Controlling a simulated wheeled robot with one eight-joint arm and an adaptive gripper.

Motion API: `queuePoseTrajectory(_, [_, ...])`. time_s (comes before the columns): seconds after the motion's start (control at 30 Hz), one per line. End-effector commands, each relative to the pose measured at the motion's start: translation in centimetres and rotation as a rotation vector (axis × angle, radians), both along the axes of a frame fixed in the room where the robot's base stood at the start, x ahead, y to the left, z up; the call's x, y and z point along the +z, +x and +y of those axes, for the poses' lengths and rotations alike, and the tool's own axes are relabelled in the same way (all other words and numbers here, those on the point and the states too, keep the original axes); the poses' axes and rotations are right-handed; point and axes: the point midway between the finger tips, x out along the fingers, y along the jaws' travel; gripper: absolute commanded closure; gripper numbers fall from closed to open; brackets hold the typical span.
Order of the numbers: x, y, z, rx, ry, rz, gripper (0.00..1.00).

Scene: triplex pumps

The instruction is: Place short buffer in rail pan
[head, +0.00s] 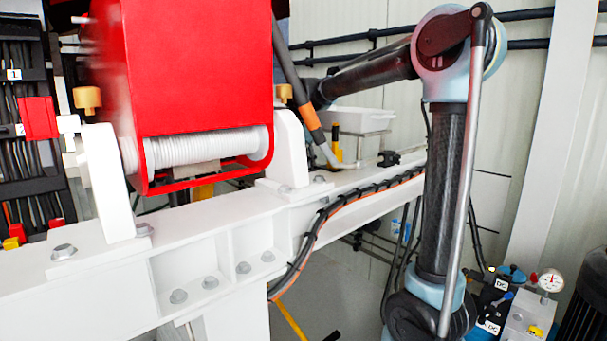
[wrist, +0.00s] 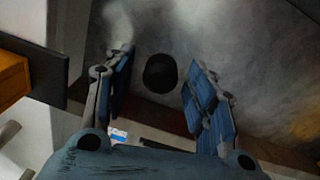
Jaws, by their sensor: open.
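My gripper (wrist: 163,82) is open in the wrist view, with blue pads on both fingers. A short, dark, round piece (wrist: 160,73), perhaps the short buffer, shows between the fingers with a gap on each side. It is against a smudged grey surface (wrist: 255,60); I cannot tell its height or whether the gripper reaches around it. A white pan (head: 362,121) stands behind the white beam in the head view; I cannot tell if it is the rail pan. My gripper is hidden in the head view, where my arm runs behind the red housing.
The red housing (head: 200,70) with a white-wound drum sits on the white beam (head: 100,285). A black-and-yellow post (head: 337,143) stands close to the pan. Black and orange cables (head: 320,225) run along the beam. A dark plate (wrist: 40,68) lies left of my gripper.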

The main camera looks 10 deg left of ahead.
Motion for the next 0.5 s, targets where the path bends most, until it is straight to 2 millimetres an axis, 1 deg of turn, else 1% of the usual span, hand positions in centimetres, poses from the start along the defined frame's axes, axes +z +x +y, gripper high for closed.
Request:
queuePoseTrajectory(0.17, [2.9,0.1,0.1,0.000,0.000,0.000,0.49])
queuePoseTrajectory(0.3, [5.6,0.2,0.2,-0.001,0.000,0.000,0.49])
queuePoseTrajectory(0.5, [8.9,0.3,0.4,-0.001,0.000,0.000,0.49])
